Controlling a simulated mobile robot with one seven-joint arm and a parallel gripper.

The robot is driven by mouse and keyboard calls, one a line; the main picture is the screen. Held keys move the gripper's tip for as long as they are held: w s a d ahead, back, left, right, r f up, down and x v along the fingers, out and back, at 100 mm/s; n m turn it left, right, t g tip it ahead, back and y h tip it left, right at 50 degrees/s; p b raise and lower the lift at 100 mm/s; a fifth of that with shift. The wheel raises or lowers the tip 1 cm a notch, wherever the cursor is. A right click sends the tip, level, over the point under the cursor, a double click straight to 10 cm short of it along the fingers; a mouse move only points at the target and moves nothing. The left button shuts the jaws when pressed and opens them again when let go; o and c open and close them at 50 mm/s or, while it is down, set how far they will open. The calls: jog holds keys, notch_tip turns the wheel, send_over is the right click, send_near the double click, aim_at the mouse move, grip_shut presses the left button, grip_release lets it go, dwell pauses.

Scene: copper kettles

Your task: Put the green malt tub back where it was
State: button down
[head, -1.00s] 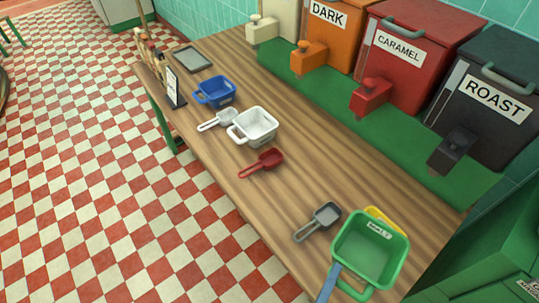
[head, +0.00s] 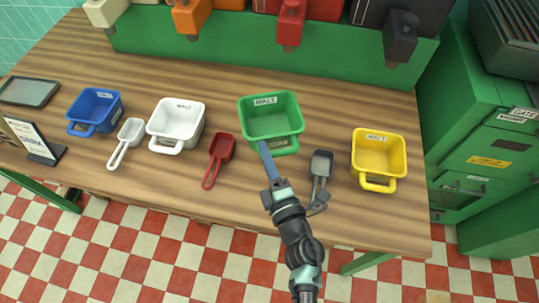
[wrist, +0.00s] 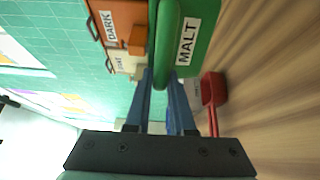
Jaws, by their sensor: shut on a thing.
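The green malt tub (head: 271,118) is upright, over the wooden counter between the red scoop (head: 221,150) and the grey scoop (head: 321,165). Its label reads MALT. My gripper (head: 265,150) is shut on the tub's handle at the near side. In the wrist view the green handle (wrist: 166,45) lies between my blue fingers (wrist: 160,85). I cannot tell if the tub's base touches the counter. The yellow tub (head: 379,155) stands on the right, the white tub (head: 177,122) and blue tub (head: 95,108) on the left.
A white scoop (head: 129,135) lies between the blue and white tubs. A dark tray (head: 28,91) and a small sign (head: 35,140) are at the far left. Dispensers on a green base (head: 250,50) line the back. Green cabinets (head: 480,140) stand at the right.

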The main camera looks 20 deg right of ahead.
jog(key=shift+w+d+f+b, duration=0.4)
jog(key=shift+d+f+b, duration=0.2)
jog(key=shift+d+f, duration=0.05)
jog(key=shift+f+b, duration=1.8)
jog(key=shift+f, duration=2.45)
jog(key=shift+f, duration=0.15)
jog(key=c, duration=0.8)
grip_release()
jog(key=shift+o, duration=0.2)
